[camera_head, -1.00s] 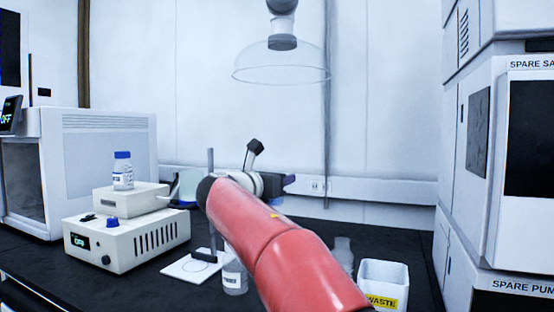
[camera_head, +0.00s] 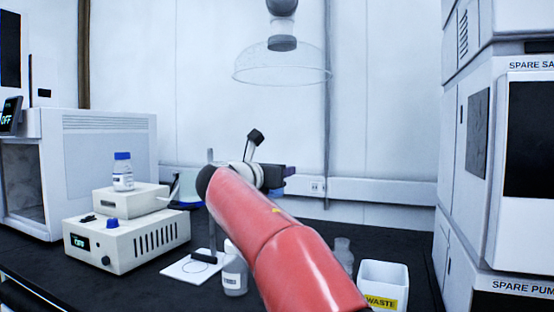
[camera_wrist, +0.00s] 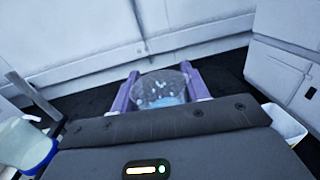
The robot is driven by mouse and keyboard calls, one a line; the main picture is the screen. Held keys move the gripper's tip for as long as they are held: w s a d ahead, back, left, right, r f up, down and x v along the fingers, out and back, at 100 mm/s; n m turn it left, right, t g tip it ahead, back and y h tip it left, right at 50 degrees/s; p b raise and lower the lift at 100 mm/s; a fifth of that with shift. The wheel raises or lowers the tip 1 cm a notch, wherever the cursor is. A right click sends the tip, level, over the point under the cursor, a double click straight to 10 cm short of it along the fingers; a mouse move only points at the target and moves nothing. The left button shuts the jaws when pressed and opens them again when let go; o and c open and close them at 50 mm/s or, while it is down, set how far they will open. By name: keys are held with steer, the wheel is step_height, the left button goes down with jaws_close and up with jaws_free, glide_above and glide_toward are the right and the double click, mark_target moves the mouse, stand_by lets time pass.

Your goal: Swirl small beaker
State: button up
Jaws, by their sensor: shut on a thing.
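In the wrist view, my gripper (camera_wrist: 160,92) has its two purple fingers closed on the sides of a small clear beaker (camera_wrist: 160,86). Some pale bluish liquid seems to show inside it. The beaker itself cannot be made out clearly there.
A stand with a white base (camera_head: 190,268), a labelled bottle (camera_head: 234,272), a glass vessel (camera_head: 343,252) and a white waste bin (camera_head: 384,276) surround my arm. A boxy instrument (camera_head: 125,240) bears a blue-capped bottle (camera_head: 123,171). A clear hood (camera_head: 282,66) hangs above.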

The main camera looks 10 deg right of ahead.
step_height(320, 180, up, 5)
step_height(320, 180, down, 7)
steer(key=shift+r, duration=0.15)
stand_by(0.4)
